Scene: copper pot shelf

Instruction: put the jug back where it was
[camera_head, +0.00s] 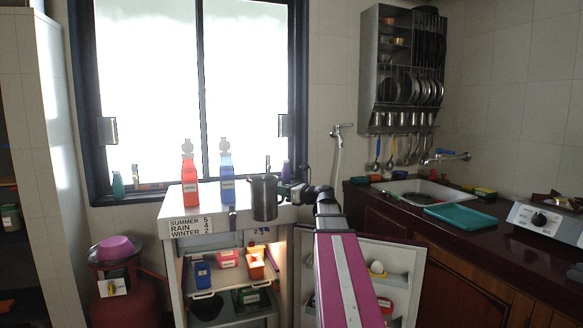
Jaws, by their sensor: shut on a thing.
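A grey metal jug (264,198) is held upright at the right front part of the white fridge's top (232,218). My gripper (288,192) is at the jug's right side and shut on it. The fingertips are small and partly hidden by the jug and my arm. I cannot tell whether the jug's base touches the fridge top or hangs just in front of its edge.
A red bottle (189,180) and a blue bottle (226,180) stand left of the jug on the fridge top. The fridge door (405,262) is open to the right. A sink (415,192) and a teal tray (461,216) are on the dark counter. A gas cylinder (130,300) stands at left.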

